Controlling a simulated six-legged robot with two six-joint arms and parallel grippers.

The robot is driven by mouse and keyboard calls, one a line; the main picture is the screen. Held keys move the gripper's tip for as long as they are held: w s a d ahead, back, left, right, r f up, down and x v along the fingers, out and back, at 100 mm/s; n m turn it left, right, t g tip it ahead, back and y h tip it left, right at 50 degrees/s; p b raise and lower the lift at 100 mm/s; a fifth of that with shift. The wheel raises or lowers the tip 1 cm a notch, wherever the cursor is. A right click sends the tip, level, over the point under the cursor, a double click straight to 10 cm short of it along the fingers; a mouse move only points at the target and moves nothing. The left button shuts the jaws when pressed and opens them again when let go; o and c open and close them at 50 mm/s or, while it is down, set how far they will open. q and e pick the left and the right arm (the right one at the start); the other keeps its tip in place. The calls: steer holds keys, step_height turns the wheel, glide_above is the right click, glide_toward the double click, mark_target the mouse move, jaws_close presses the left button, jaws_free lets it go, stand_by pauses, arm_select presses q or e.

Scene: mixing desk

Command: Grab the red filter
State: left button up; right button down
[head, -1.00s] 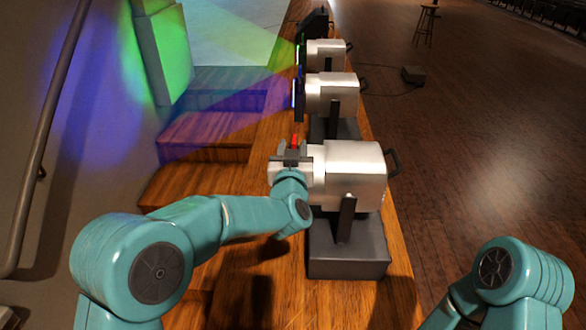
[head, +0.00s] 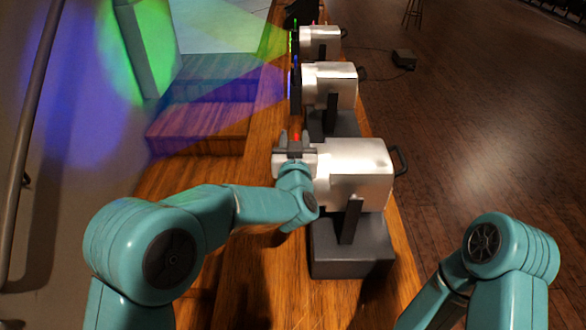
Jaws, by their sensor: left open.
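The red filter (head: 297,137) shows as a small red patch at the front left of the nearest silver stage light (head: 355,172). Most of it is hidden behind my left gripper. My left gripper (head: 294,139) is open, with its two dark fingers pointing away from me, one on each side of the red patch as seen here. I cannot tell whether the fingers touch it. My right arm enters at the lower right, but its gripper is not in view.
Two more silver lights (head: 330,84) stand in a row behind the nearest one, casting blue and green beams. The nearest light sits on a dark base (head: 350,248) on the wooden ledge (head: 250,290). Wooden steps (head: 200,130) lie left; open floor (head: 480,130) lies right.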

arm_select(q)
steer(key=shift+s+d, duration=0.1)
steer(key=shift+d, duration=0.2)
jaws_close()
steer(key=shift+a, duration=0.15)
steer(key=shift+r, duration=0.15)
